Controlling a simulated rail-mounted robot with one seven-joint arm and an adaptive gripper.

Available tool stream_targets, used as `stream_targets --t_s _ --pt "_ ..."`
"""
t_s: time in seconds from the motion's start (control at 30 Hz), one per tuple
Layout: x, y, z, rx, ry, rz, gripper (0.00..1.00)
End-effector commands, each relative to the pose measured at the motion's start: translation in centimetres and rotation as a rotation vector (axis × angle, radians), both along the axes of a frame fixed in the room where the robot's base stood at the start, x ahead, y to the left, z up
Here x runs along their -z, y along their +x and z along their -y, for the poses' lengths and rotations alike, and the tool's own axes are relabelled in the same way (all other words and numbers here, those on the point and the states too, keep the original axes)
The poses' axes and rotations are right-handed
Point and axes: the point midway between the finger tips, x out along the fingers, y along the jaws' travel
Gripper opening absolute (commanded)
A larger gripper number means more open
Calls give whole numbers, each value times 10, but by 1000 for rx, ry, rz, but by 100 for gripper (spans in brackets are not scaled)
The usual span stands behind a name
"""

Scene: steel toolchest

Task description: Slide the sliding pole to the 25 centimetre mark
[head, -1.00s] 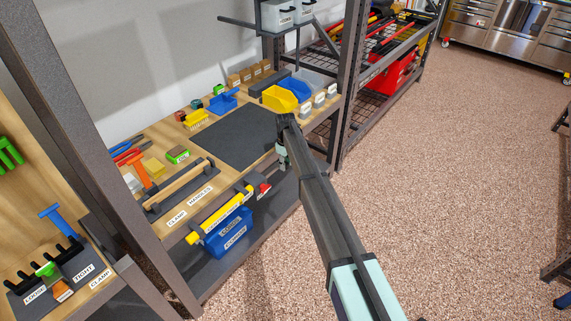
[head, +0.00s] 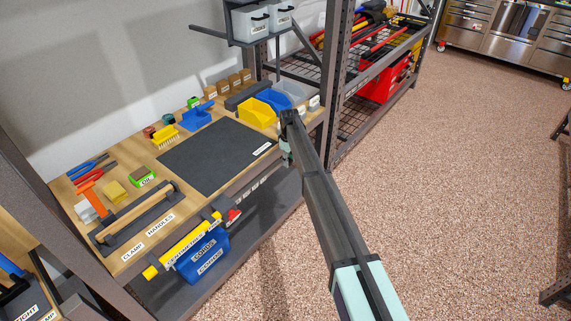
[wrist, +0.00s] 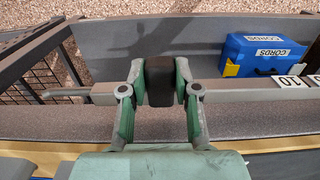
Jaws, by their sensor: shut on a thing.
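The sliding pole's black grip (wrist: 160,80) sits between the fingers of my gripper (wrist: 160,92) in the wrist view. The gripper is shut on it. No 25 mark is readable. In the head view my gripper (head: 286,152) is at the bench's front edge, beyond small white tiles (head: 262,182); the grip is hidden there.
A blue CORDS bin (head: 203,256) hangs at the bench front, also in the wrist view (wrist: 262,55). A dark rack post (head: 333,85) stands right of the gripper.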

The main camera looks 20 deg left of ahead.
Motion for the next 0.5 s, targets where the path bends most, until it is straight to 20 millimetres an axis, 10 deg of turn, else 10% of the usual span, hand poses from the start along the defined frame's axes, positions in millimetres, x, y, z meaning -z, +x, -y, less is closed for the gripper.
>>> stream_targets --t_s 0.4,0.43,0.5 --pt "1 6 2 0 0 0 0" --pt "1 6 2 0 0 0 41" --pt "1 6 2 0 0 0 56"
